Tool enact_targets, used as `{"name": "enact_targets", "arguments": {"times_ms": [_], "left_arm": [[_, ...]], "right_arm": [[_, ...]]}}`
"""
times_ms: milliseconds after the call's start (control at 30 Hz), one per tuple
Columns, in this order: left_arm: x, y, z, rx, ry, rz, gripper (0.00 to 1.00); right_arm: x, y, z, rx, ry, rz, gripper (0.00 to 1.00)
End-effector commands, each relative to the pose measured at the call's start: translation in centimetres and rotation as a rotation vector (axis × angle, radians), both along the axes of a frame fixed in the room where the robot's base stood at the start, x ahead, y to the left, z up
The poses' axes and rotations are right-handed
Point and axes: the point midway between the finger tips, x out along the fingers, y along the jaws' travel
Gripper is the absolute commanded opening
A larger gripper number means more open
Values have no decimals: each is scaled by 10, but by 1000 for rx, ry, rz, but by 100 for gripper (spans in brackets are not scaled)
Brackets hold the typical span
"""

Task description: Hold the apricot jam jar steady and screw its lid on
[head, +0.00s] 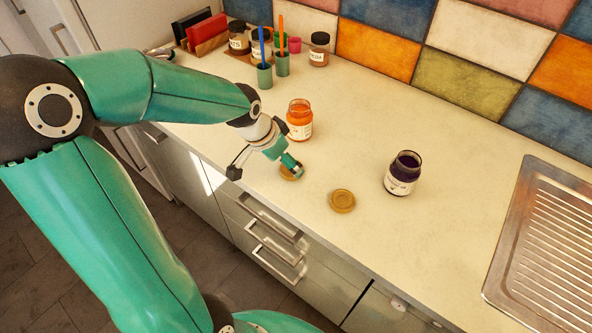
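The apricot jam jar (299,122) is orange with a pale label. It stands upright and open-topped on the counter, just beyond my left gripper. My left gripper (294,168) points down at a gold-brown lid (287,175) near the counter's front edge and partly hides it. I cannot tell whether the fingers touch the lid or how far apart they are. A second gold-brown lid (342,201) lies flat to the right. A dark purple jar (402,174) with a pale label stands open behind it. My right gripper is not in view.
At the back stand lidded jars (319,49), teal cups holding blue and orange utensils (282,62), and a red and black rack (202,32). A metal sink drainer (545,245) is at the right. The counter (450,140) between is clear.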

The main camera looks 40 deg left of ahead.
Motion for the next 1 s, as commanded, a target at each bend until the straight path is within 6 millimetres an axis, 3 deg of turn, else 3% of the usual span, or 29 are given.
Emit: {"name": "enact_targets", "arguments": {"times_ms": [400,767,833,1000], "left_arm": [[20,3,-44,-2,3,-1,92],[21,3,-46,-1,1,0,92],[21,3,-46,-1,1,0,86],[21,3,-46,-1,1,0,57]], "right_arm": [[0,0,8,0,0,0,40],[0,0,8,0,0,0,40],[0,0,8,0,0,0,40],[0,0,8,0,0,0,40]]}}
